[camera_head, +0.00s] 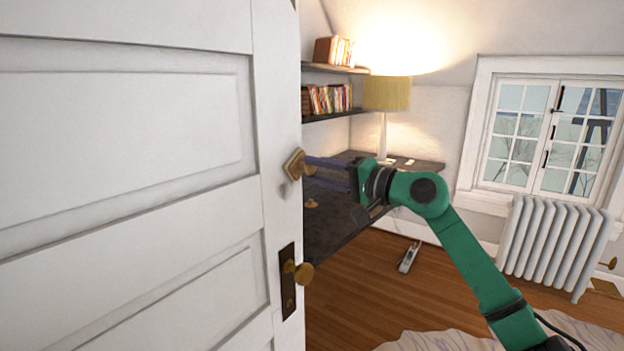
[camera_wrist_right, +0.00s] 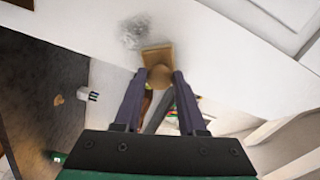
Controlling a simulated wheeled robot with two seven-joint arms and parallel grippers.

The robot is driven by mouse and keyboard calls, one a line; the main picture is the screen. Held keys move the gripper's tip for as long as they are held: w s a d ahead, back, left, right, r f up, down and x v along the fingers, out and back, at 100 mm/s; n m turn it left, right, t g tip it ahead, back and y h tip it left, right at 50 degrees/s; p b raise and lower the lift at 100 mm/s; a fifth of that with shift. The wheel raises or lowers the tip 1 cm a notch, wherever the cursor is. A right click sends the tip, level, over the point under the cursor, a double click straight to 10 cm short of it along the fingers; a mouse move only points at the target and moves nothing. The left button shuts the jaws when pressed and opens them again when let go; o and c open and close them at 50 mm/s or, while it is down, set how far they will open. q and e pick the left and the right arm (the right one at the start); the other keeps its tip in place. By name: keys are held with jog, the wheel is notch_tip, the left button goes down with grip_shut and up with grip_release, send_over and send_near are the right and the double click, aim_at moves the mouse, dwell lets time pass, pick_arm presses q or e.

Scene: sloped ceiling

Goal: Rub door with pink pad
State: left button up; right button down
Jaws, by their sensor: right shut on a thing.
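The white door (camera_head: 130,120) fills the left of the head view and also runs across the top of the wrist view (camera_wrist_right: 225,60). My right gripper (camera_head: 312,163) is at the door's edge, above the brass door knob (camera_head: 303,272). In the wrist view its fingers (camera_wrist_right: 160,78) are shut on the round knob of a small square pad (camera_wrist_right: 157,55), which looks tan rather than pink. The pad is tilted at the door's face; I cannot tell whether it touches. A grey smudge (camera_wrist_right: 135,32) marks the door just beyond the pad. My left gripper is not in view.
Behind the door stand a dark desk (camera_head: 335,225) with a lamp (camera_head: 386,95), and shelves with books (camera_head: 328,98). A white radiator (camera_head: 553,243) is under the window at right. A small device (camera_head: 409,257) lies on the wooden floor, near a pale rug (camera_head: 440,342).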

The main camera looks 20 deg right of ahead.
jog(key=shift+s+d+f+b, duration=0.1)
jog(key=shift+d+f+b, duration=0.1)
jog(key=shift+b, duration=0.1)
jog(key=b+v, duration=0.4)
jog(key=v, duration=0.1)
jog(key=shift+s+d+r, duration=0.1)
jog(key=shift+s+r, duration=0.05)
jog(key=shift+r, duration=0.05)
jog(key=b+v, duration=0.2)
jog(key=v, duration=0.1)
jog(key=shift+b, duration=0.3)
